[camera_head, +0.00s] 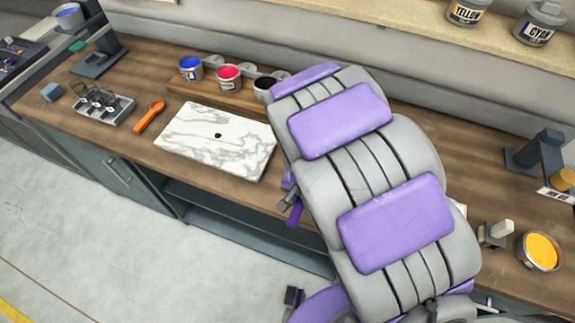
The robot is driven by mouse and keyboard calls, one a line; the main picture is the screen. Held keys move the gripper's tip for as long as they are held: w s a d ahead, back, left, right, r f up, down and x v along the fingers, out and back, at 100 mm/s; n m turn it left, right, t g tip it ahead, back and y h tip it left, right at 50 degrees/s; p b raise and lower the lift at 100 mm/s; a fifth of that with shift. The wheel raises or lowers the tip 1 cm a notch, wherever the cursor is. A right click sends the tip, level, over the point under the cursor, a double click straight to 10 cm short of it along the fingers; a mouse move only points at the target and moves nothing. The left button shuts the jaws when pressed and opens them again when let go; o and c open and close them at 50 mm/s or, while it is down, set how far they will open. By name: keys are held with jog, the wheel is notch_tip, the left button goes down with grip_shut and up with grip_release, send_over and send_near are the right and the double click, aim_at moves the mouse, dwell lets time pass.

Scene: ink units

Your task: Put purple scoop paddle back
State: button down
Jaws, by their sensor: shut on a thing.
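My gripper (288,200) shows only in part at the left edge of my large grey and purple arm. It is shut on a deep purple piece, the purple scoop paddle (295,214), of which a short part shows just in front of the bench's front edge. The rest of the paddle and the jaws is hidden behind my arm. An orange scoop paddle (150,116) lies on the wooden bench (60,115), left of the white marble slab (216,141), which has a small dark spot on it.
Blue (190,68), red (229,77) and black (264,88) ink pots stand behind the slab. A metal tray (104,104) with small tools lies at left. A yellow ink pot (540,251) stands at right. My arm covers the bench's middle.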

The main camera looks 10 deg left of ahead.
jog(key=w+a, duration=0.1)
jog(key=w, duration=0.3)
jog(key=w+a+f+b, duration=0.1)
jog(key=w+a, duration=0.1)
jog(key=w, duration=0.3)
jog(key=w+a, duration=0.1)
jog(key=w, duration=0.4)
jog(key=shift+w+a+f, duration=0.2)
jog(key=shift+w, duration=0.05)
jog(key=shift+w+f, duration=0.15)
notch_tip(320, 180, down, 3)
jog(key=shift+f+b, duration=0.2)
jog(key=shift+b, duration=0.4)
jog(key=shift+a+r, duration=0.1)
jog(key=c, duration=0.9)
grip_release()
notch_tip(320, 180, up, 12)
jog(key=shift+w+p, duration=0.1)
jog(key=shift+p, duration=0.8)
